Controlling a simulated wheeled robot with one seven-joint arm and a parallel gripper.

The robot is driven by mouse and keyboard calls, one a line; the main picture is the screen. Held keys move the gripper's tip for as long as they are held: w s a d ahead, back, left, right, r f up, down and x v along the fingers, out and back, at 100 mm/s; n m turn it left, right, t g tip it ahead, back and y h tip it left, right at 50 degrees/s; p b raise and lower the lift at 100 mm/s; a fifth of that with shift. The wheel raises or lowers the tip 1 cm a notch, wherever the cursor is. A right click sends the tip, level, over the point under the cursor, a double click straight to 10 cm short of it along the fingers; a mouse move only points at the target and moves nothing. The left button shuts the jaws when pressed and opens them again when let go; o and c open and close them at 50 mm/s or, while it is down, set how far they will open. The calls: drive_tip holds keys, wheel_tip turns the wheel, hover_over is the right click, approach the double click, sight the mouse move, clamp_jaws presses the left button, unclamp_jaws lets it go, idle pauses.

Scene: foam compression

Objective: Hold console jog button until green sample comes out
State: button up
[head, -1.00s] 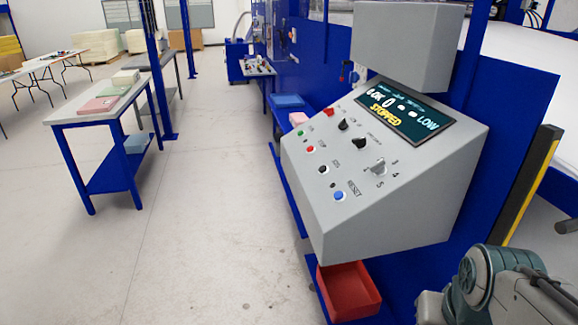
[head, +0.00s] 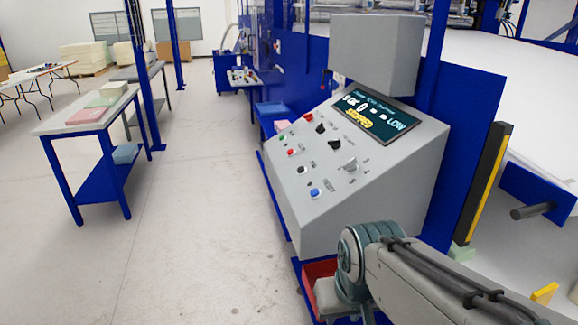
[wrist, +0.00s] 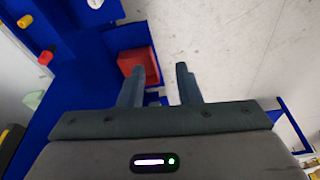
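The grey sloped console (head: 375,190) stands right of centre in the head view. A small black button (head: 302,169) on its panel, beside a label that seems to read JOG, sits above a blue button (head: 314,192). The screen (head: 374,112) shows STOPPED and LOW. A pale green block (head: 461,254) lies low beside the machine at right; a pale green piece also shows in the wrist view (wrist: 33,100). My gripper (wrist: 160,70) is open and empty, pointing down toward the floor and a red bin. Its fingers are not visible in the head view, and it is apart from the buttons.
The red bin (head: 318,270) is under the console, partly behind my arm; it also shows in the wrist view (wrist: 137,62). A black and yellow post (head: 484,183) stands at right. A table (head: 90,120) with foam sheets is at left. The floor between is clear.

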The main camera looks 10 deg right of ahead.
idle(0.3)
clamp_jaws()
idle(1.6)
